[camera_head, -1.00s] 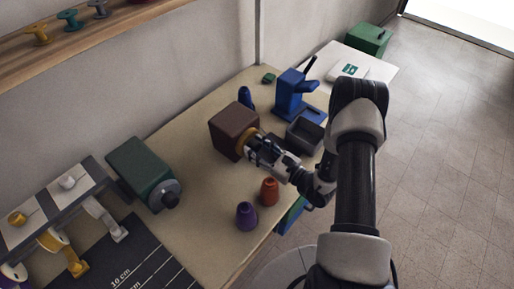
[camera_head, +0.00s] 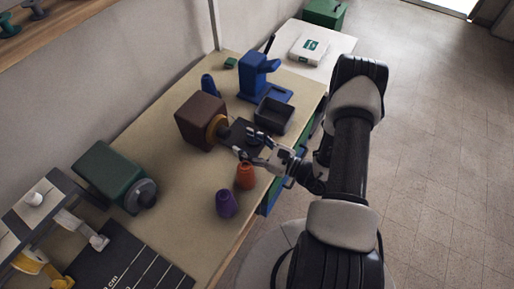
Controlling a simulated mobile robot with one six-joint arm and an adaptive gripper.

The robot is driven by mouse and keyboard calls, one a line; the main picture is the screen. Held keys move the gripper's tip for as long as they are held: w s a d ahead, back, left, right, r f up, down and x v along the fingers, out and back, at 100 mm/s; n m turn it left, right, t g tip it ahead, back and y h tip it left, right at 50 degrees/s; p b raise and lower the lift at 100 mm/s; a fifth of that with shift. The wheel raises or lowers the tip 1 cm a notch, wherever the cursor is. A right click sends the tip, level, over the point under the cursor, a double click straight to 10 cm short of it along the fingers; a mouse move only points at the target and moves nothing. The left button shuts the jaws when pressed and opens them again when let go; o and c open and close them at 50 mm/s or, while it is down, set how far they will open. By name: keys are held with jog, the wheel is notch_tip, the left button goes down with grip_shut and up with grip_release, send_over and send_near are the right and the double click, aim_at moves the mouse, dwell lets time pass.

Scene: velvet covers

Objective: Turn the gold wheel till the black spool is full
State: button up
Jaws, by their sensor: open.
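The gold wheel (camera_head: 216,130) is on the right face of a brown box (camera_head: 197,117) on the workbench. A small dark part sticks out at the wheel's middle; I cannot tell whether it is the black spool. My gripper (camera_head: 245,142) is open and empty, a little to the right of the wheel and apart from it. Its fingers point left toward the wheel. A green box (camera_head: 108,172) to the left carries a grey disc with a black knob (camera_head: 147,196). I cannot tell how full any spool is.
An orange cone (camera_head: 245,176) and a purple cone (camera_head: 226,203) stand just below my gripper. A dark open tray (camera_head: 273,116) and a blue stand (camera_head: 259,76) are behind it. A striped black mat (camera_head: 130,262) lies front left. Bare bench (camera_head: 178,185) lies between.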

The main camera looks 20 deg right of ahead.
jog(key=v, duration=0.4)
jog(key=shift+s, duration=0.2)
dwell(0.4)
